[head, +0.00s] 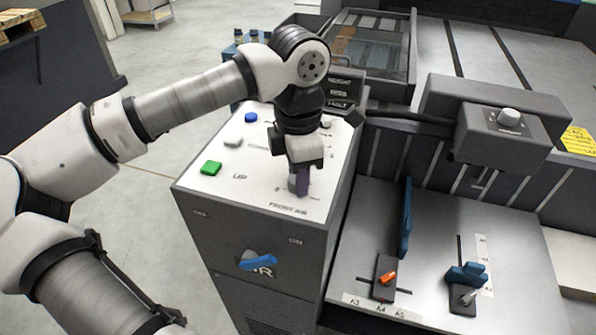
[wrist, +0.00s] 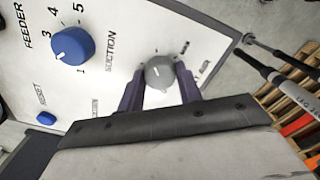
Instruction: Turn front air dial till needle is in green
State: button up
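A grey round dial (wrist: 160,72) with a pale pointer mark sits on the white sloped control panel (head: 228,184). In the wrist view my two purple fingers stand on either side of it and appear to touch it. In the head view my gripper (head: 299,182) points down at the panel just behind the lettering FRONT AIR and hides most of the dial (head: 292,184). No gauge needle or green band can be made out in either view.
A blue feeder knob (wrist: 73,45) and a small blue button (wrist: 46,118) lie near the dial. A green button (head: 211,168) sits left on the panel, and a blue switch handle (head: 258,261) is on the cabinet front. A grey overhanging unit (head: 505,140) stands right.

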jog(key=o, duration=0.4)
jog(key=shift+c, duration=0.2)
notch_tip(320, 180, up, 14)
jog(key=shift+f, duration=0.1)
dwell(2.4)
